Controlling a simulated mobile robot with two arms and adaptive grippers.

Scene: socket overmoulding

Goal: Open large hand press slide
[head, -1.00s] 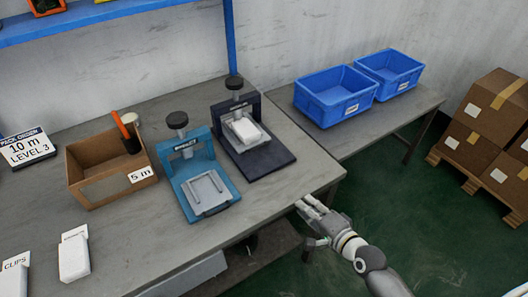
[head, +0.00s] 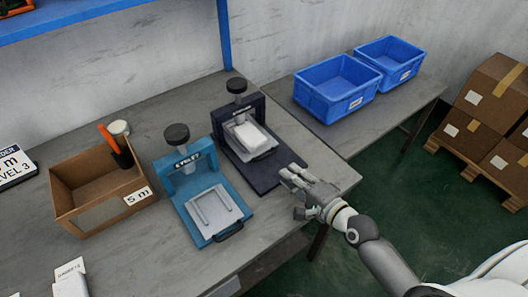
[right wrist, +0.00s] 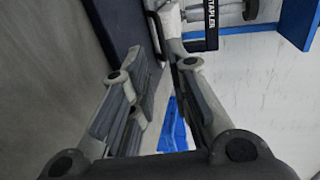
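A dark handle shows at the slide's front. A blue hand press (head: 210,225) stands to its left, with an empty grey slide (head: 217,207) and a dark front handle. My right gripper (head: 291,178) is at the right front of the navy press, over its base edge. In the right wrist view its fingers (right wrist: 155,45) are apart, with a dark handle (right wrist: 154,28) near the tips; contact cannot be told. My left gripper is out of view.
A cardboard box (head: 95,215) with an orange-handled tool stands left of the presses. Two blue bins (head: 335,108) sit on the side table. Stacked cartons (head: 490,110) stand on a pallet at right. A blue shelf (head: 110,15) hangs above.

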